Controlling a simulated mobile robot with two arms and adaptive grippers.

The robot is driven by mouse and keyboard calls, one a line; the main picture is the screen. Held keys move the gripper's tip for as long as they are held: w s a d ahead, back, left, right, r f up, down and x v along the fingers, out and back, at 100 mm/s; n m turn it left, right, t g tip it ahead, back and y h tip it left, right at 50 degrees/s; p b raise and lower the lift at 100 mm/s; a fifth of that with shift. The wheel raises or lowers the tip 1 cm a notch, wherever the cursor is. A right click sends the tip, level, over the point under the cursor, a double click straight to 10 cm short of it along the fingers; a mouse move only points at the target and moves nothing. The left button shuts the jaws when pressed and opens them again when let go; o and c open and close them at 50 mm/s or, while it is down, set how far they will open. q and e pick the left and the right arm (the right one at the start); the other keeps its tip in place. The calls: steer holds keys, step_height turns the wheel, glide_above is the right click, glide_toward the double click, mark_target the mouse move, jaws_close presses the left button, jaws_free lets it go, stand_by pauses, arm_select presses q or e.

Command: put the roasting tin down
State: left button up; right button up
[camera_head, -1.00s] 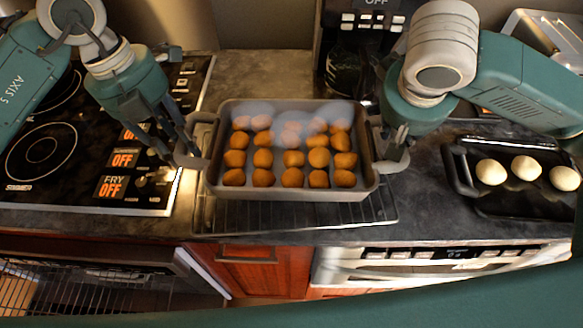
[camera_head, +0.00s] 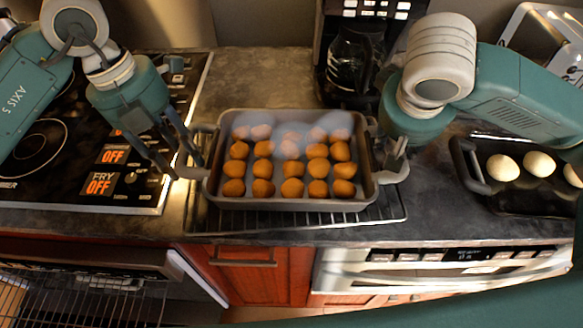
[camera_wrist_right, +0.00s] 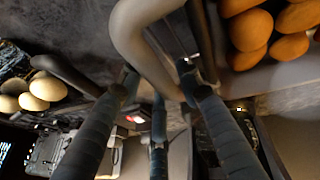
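The grey roasting tin (camera_head: 290,204), filled with rows of round brown balls (camera_head: 291,168) under faint steam, appears level and seems to rest on a wire rack (camera_head: 300,220) on the dark counter. My left gripper (camera_head: 181,160) is at the tin's left handle (camera_head: 190,172), its fingers spread apart. My right gripper (camera_head: 396,152) is at the right handle (camera_head: 397,176). In the right wrist view, the curved handle (camera_wrist_right: 140,45) passes between the fingers of my right gripper (camera_wrist_right: 160,78), which look spread around it. The tin's underside is hidden.
A stove (camera_head: 60,160) with lit OFF displays is on the left. A black tray with pale dough balls (camera_head: 503,168) is on the right. A coffee maker (camera_head: 355,60) stands behind. Red cabinets (camera_head: 255,270) and an oven front (camera_head: 440,265) lie below the counter's edge.

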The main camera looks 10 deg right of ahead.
arm_select(q)
steer(key=shift+o, duration=0.2)
steer(key=shift+r, duration=0.1)
arm_select(e)
steer(key=shift+r, duration=0.15)
steer(key=shift+d, duration=0.1)
steer(key=shift+r, duration=0.1)
arm_select(q)
step_height(320, 180, up, 12)
steer(key=a, duration=0.2)
steer(key=shift+a, duration=0.2)
arm_select(e)
steer(key=v, duration=1.1)
steer(key=shift+s+r, duration=0.2)
steer(key=shift+r, duration=0.1)
arm_select(q)
steer(key=shift+w, duration=0.1)
steer(key=shift+f, duration=0.2)
